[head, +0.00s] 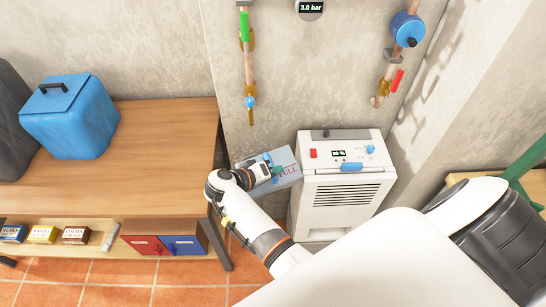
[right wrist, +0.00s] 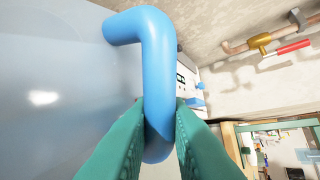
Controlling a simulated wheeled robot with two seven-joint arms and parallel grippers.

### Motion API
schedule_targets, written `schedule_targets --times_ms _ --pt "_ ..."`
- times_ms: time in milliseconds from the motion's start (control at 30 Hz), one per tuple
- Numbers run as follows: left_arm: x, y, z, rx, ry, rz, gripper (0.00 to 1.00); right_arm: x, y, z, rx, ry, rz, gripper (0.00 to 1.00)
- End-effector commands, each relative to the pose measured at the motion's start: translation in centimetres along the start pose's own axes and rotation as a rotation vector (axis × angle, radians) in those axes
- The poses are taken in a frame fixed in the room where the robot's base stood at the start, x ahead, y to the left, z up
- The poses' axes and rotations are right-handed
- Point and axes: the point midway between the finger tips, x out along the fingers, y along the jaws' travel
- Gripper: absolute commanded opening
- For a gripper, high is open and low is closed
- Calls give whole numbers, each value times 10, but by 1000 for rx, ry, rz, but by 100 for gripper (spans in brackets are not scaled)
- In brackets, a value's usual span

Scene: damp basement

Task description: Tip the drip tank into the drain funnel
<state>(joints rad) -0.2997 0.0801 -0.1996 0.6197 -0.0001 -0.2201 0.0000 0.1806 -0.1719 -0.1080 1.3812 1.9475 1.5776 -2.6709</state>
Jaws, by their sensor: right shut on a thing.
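The drip tank (head: 288,173) is a pale grey-blue box marked FULL, just left of the white dehumidifier in the head view. My right gripper (head: 272,169) is at the tank, its arm crossing from the lower right. In the right wrist view its green fingers (right wrist: 160,135) are shut around the tank's blue bent handle (right wrist: 150,45). The pale tank wall (right wrist: 60,85) fills the left of that view. Whether the tank hangs free or rests on something, I cannot tell. I cannot make out a drain funnel. My left gripper is not in view.
The white dehumidifier (head: 345,190) stands against the wall. A wooden bench (head: 165,130) at left bears a blue box (head: 70,122); red and blue boxes (head: 185,245) sit on its lower shelf. Pipes with valves (head: 250,102) run down the wall. Tiled floor (head: 130,280) shows in front.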

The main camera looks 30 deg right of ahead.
Motion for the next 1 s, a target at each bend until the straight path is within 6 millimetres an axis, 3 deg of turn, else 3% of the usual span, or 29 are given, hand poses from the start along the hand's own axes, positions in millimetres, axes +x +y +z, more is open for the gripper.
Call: schedule_targets --times_ms 33,200,1000 --pt "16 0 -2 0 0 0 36 3 5 -2 6 -5 -1 0" --pt "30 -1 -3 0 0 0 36 1 2 -1 3 -3 3 0" --pt "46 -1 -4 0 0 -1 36 -2 -3 22 -115 75 7 0"
